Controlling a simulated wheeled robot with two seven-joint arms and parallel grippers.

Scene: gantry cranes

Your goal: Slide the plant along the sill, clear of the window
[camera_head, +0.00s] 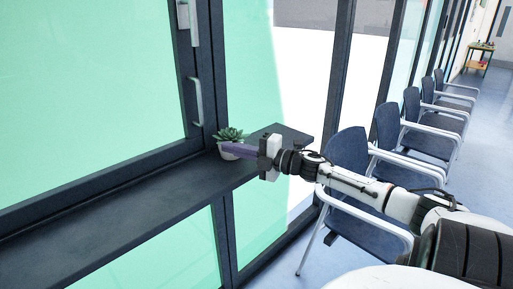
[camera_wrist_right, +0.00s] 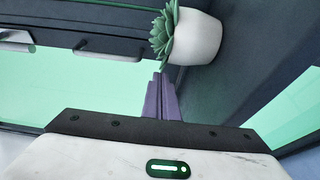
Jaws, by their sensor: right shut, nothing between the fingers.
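The plant (camera_head: 230,138) is a green succulent in a small white pot, standing on the dark sill (camera_head: 130,203) near its right end, by the window frame post. In the right wrist view the plant (camera_wrist_right: 188,38) shows sideways at the top, its pot just beyond my purple fingertips. The window (camera_head: 90,80) has a pale handle. My left gripper is not in view.
The sill is bare to the left of the plant, and a short stretch is free to its right. A row of dark blue chairs (camera_head: 347,150) stands on the right. A small table (camera_head: 480,58) is far back.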

